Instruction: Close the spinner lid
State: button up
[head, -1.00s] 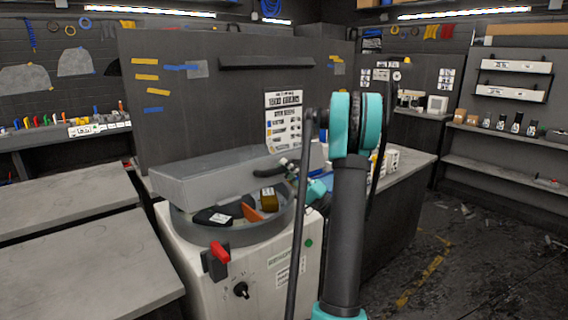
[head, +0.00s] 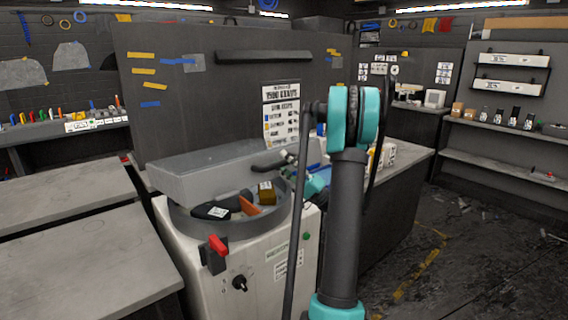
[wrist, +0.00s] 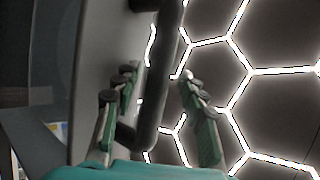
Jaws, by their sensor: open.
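The spinner is a pale box (head: 205,260) with a round grey tub (head: 222,232) on top. Its grey lid (head: 215,170) stands partly open, tilted above the back of the tub. A dark handle (head: 268,170) sticks out at the lid's right side. My gripper (head: 292,168) is beside this handle, partly hidden by my arm. In the wrist view my gripper (wrist: 160,100) is open, with the dark handle bar (wrist: 153,118) between its fingers. I see no clear grip on the bar. The grey lid surface (wrist: 95,65) lies behind the left finger.
The tub holds a dark piece, an orange divider (head: 250,205) and a yellow-brown block (head: 266,192). A red lever (head: 218,244) and a black knob (head: 240,283) are on the front. Grey tables (head: 90,250) stand left. The floor (head: 470,270) at right is mostly open.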

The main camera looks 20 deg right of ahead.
jog(key=s+d+f, duration=0.3)
jog(key=s+d, duration=0.7)
jog(key=d, duration=0.2)
jog(key=shift+d, duration=0.2)
jog(key=shift+c, duration=0.6)
